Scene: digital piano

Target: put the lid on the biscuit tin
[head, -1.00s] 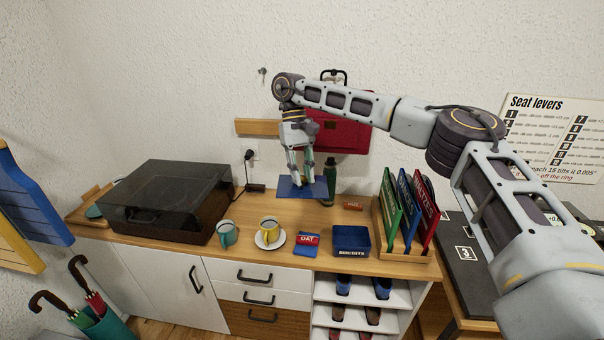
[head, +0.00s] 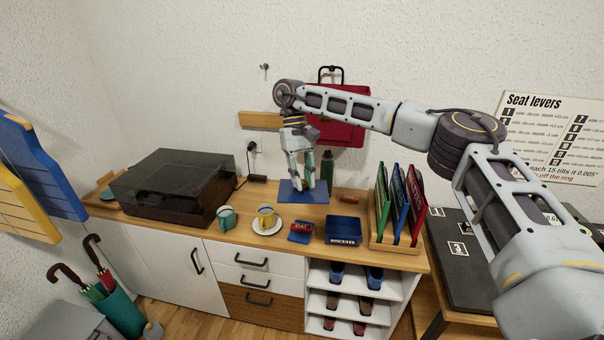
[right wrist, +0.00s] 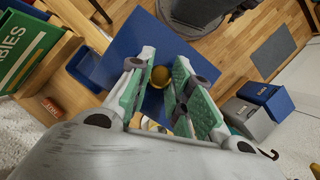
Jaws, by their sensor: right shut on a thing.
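The biscuit tin (head: 343,231) is an open, dark blue square box with a white label, standing on the wooden counter near its front edge. The lid (head: 291,192) is a flat blue square with a round brass-yellow knob (right wrist: 161,76). My right gripper (head: 308,183) points down, shut on the knob between its fingers, and holds the lid roughly level behind and left of the tin. The lid's height above the counter is hard to tell. In the right wrist view the tin (right wrist: 84,66) shows beside the lid's left edge, partly covered by it. My left gripper is out of view.
A blue-and-red OAT packet (head: 300,231), a yellow cup (head: 266,215) on a saucer and a green mug (head: 226,217) stand left of the tin. A rack of upright books (head: 398,203) is close on its right. A dark green bottle (head: 327,165) stands behind the lid.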

